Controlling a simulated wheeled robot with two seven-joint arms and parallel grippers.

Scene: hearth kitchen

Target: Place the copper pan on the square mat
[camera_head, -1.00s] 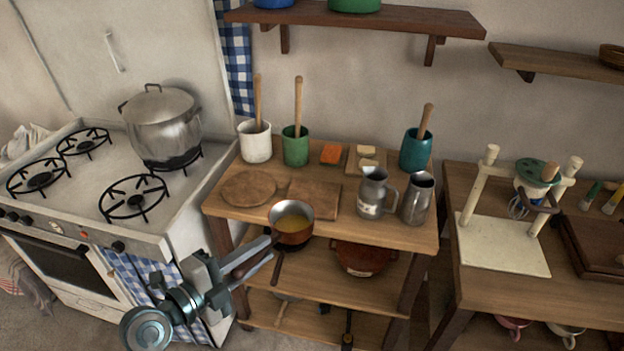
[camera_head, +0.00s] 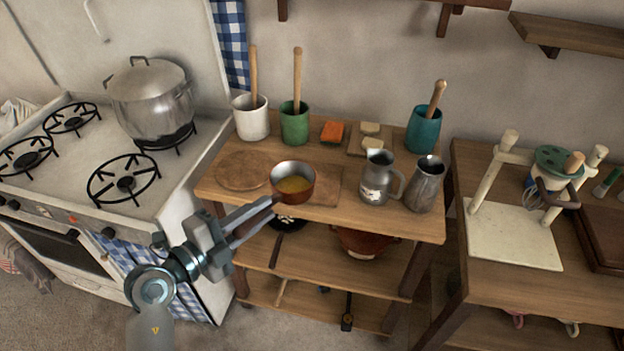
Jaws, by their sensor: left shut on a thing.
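The copper pan (camera_head: 305,190), with something yellow inside, is over the left part of the square mat (camera_head: 328,187) on the trolley's top. I cannot tell whether the pan's base touches the mat. Much of the mat is hidden behind the pan. My left gripper (camera_head: 262,210) reaches in from the lower left, at the trolley's front edge, and is shut on the pan's handle, which is mostly hidden by the fingers. My right gripper is not in view.
A round wooden mat (camera_head: 242,170) lies just left of the pan. Two metal jugs (camera_head: 376,180) (camera_head: 424,187) stand close on the right. Behind are white (camera_head: 251,120), green (camera_head: 294,127) and teal (camera_head: 422,132) pots and an orange sponge (camera_head: 332,131). The stove (camera_head: 160,190) is at left.

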